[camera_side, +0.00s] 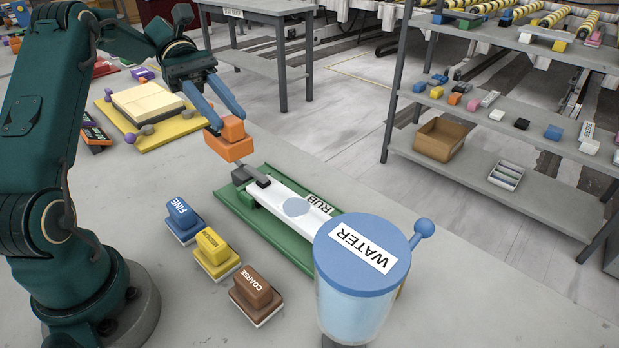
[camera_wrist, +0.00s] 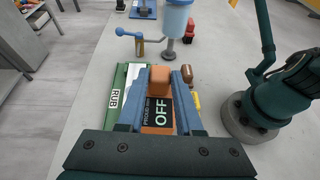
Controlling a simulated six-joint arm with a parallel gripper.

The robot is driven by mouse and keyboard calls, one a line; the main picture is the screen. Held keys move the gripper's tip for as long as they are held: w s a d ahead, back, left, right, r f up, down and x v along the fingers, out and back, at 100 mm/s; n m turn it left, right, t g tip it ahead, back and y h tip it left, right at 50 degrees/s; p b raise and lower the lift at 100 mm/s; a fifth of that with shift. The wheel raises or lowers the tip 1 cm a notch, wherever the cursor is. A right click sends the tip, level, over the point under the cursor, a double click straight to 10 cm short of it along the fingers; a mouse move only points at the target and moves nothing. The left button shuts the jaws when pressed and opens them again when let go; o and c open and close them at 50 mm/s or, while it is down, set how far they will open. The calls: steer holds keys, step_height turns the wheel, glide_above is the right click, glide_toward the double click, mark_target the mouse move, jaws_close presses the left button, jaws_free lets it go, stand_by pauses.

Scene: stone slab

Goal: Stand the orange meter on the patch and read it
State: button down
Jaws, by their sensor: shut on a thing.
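My gripper (camera_side: 231,119) is shut on the orange meter (camera_side: 231,148) and holds it near the far left end of the green tray (camera_side: 238,208). In the wrist view the meter (camera_wrist: 159,118) sits between the blue fingers, its black display reading OFF. A white slab (camera_side: 330,219) lies in the tray, marked RUB beside it. A round grey-blue patch (camera_side: 297,207) shows on the slab, to the right of and below the meter in the side view. The meter hides much of the slab in the wrist view, and I cannot make out the patch there.
A WATER container (camera_side: 350,300) with a blue lid stands at the near end of the tray. FINE (camera_side: 184,222), MEDIUM (camera_side: 216,254) and COARSE (camera_side: 256,295) blocks stand left of the tray. A dark grey clamp (camera_side: 241,175) grips the slab's far end. A yellow tray (camera_side: 133,140) lies behind.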

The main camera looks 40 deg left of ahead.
steer(key=shift+w+a+r+n+t, duration=0.3)
steer(key=shift+w+r+t, duration=0.05)
steer(key=shift+w+t, duration=0.05)
steer(key=shift+w+d, duration=0.1)
steer(key=shift+w, duration=0.05)
steer(key=shift+w+d+f, duration=0.65)
steer(key=shift+d+f, duration=1.1)
steer(key=shift+f, duration=0.05)
steer(key=shift+w+d+f, duration=0.7)
steer(key=shift+d+f, duration=1)
steer(key=shift+f, duration=0.05)
steer(key=shift+w+d+f, duration=0.65)
steer(key=shift+d+f, duration=1.1)
steer(key=shift+f, duration=0.05)
steer(key=c, duration=0.6)
jaws_free()
steer(key=shift+f, duration=0.1)
